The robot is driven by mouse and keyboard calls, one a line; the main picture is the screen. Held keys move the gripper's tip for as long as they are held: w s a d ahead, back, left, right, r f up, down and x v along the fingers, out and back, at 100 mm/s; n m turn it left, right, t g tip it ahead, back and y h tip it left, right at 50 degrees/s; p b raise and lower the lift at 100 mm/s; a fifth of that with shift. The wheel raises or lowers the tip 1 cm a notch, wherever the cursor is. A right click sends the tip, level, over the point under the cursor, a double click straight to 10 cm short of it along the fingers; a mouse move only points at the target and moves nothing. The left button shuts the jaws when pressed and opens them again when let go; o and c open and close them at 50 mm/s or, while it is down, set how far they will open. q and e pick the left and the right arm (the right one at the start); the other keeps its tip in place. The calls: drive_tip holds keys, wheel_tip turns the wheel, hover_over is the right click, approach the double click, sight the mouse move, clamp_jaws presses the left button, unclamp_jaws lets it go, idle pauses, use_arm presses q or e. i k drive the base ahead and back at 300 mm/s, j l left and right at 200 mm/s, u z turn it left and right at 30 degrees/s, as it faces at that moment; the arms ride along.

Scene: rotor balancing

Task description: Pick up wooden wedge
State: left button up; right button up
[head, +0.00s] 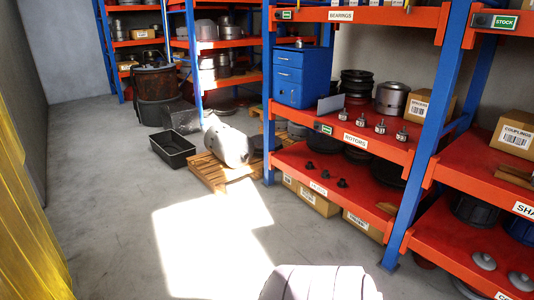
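No piece can be made out clearly as the wooden wedge. A small brown wood-like piece (386,208) lies near the front edge of the lower red shelf (345,206), at its right end. Other brown wooden pieces (515,176) lie on the right-hand rack's shelf, below the COUPLINGS box (514,139). Both are too small to tell their exact shape. Neither of my grippers shows in the head view.
Blue uprights (428,130) frame the orange racks. The ROTORS shelf (365,136) holds several small metal parts and a blue drawer cabinet (301,76). A pallet (207,171) with a pale drum (227,143) and a black tray (172,149) stand on the floor. The floor at left is clear.

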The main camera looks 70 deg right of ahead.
sight(392, 209)
drive_tip(key=z, duration=3.35)
drive_tip(key=u, duration=0.3)
drive_tip(key=i+l+u, duration=0.2)
drive_tip(key=i+u, duration=0.2)
drive_tip(key=i+l+u, duration=0.4)
drive_tip(key=k+j, duration=0.1)
